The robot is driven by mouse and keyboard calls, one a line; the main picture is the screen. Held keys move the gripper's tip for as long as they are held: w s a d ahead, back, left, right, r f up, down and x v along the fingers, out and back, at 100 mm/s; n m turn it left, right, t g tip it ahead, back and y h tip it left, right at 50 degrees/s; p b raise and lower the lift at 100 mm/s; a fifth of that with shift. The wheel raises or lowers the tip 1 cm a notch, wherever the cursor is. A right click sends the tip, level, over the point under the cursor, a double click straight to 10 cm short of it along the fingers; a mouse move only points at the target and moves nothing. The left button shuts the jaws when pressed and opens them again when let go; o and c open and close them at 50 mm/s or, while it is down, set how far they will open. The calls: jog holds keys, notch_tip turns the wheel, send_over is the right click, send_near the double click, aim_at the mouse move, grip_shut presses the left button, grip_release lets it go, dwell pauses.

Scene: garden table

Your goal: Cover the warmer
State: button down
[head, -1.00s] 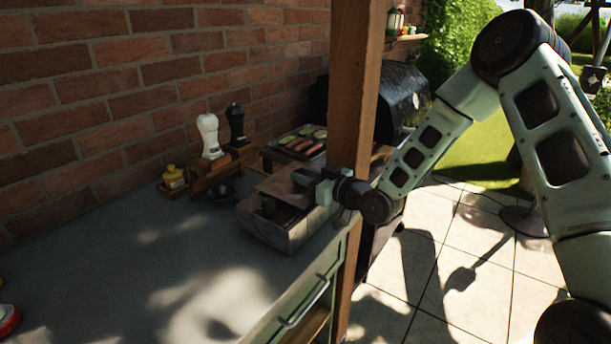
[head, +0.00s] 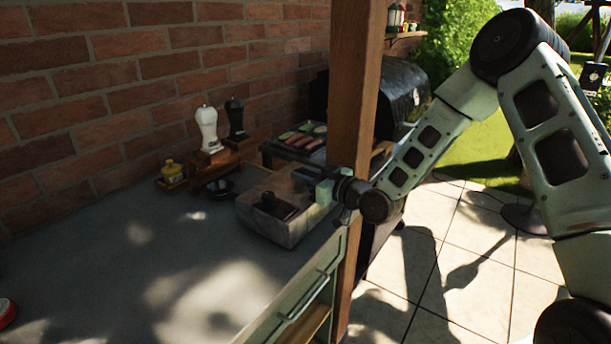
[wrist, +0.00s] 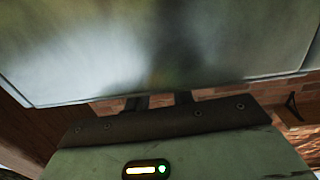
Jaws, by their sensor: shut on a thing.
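The warmer is a grey box (head: 285,231) on the counter, left of the wooden post. Dark shapes (head: 275,205) show at its top; I cannot tell whether they are inside it or on it. My gripper (head: 322,190) is at the box's upper right edge, shut on what appears to be the lid. In the wrist view a large, shiny grey panel, likely this lid (wrist: 100,50), fills the upper part and hides most of the fingers. Its exact tilt and whether it touches the box are unclear.
Behind the box are a tray of food (head: 298,142), a white mill (head: 208,130), a black mill (head: 235,119), a small dark bowl (head: 220,188) and a yellow jar (head: 172,172). The wooden post (head: 355,130) stands close to my gripper. The counter's front left (head: 90,270) is mostly clear.

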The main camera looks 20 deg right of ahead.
jog(key=c, duration=1.1)
grip_release()
jog(key=shift+s+d, duration=0.2)
jog(key=shift+s, duration=0.1)
jog(key=p+v, duration=0.2)
jog(key=v, duration=1.4)
jog(key=shift+s+d+r, duration=0.1)
jog(key=shift+s+d, duration=0.1)
jog(key=shift+s, duration=0.05)
